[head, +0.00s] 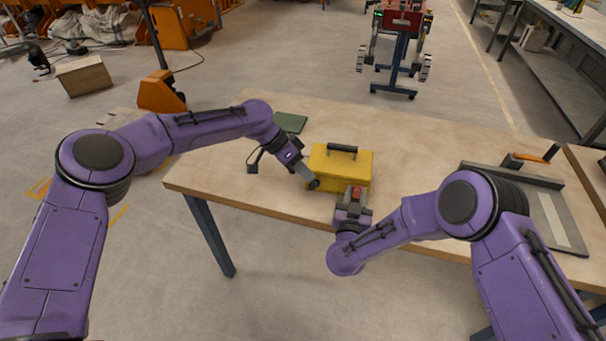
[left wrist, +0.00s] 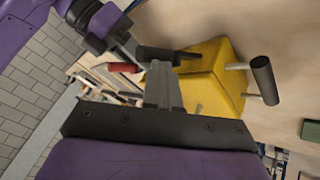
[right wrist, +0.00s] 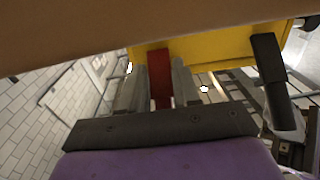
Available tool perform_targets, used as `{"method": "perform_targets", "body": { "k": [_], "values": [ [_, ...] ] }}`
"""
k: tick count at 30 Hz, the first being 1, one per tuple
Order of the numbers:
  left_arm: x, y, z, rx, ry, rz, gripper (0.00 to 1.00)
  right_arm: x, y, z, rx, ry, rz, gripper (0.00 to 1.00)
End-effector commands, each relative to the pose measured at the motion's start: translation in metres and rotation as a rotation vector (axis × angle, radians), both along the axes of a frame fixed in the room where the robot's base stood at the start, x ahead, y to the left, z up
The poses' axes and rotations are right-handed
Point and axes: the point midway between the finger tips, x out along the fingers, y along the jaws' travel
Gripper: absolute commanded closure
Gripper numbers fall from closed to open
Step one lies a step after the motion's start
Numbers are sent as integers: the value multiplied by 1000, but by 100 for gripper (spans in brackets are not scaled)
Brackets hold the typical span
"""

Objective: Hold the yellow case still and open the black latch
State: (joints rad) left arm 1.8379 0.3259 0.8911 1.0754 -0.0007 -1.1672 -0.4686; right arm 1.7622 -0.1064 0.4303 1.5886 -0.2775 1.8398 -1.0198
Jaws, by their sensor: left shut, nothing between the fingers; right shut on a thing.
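The yellow case (head: 322,162) stands near the table's front edge with a black handle (head: 342,148) on top. A red tab (right wrist: 160,78) at the case's front sits between the fingers of my right gripper (right wrist: 157,95), which is shut on it. In the left wrist view a dark bar (left wrist: 165,54), seemingly the black latch, sticks out by the yellow case. My left gripper (head: 312,183) is shut and empty at the case's front left corner, its tips close to the bar. Whether they touch it I cannot tell. The fingers partly hide the bar's lower side.
The wooden table (head: 420,150) is clear behind and to the right of the case. A dark green flat piece (head: 290,122) lies behind it at the left. A grey tray (head: 545,215) is at the table's right end.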

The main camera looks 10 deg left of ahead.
Motion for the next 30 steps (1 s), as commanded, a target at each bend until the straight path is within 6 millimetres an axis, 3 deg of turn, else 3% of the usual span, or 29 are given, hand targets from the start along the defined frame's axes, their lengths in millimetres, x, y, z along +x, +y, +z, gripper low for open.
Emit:
{"method": "perform_targets", "body": {
  "k": [4,7,12,18,29,30],
  "values": [
    [7,10,6,-1,-1,2,100,0,2,0,1,0,5,100],
    [18,28,15,0,-2,3,100,0,1,0,1,0,3,100],
    [18,60,53,-1,-2,2,100,0,0,0,0,1,1,100],
    [16,85,84,1,0,0,100,0,0,0,0,1,0,100],
    [15,94,94,1,1,-1,100,0,-1,0,0,1,-2,100],
    [15,93,94,2,1,-1,100,0,-1,0,0,1,-2,62]
  ]
}}
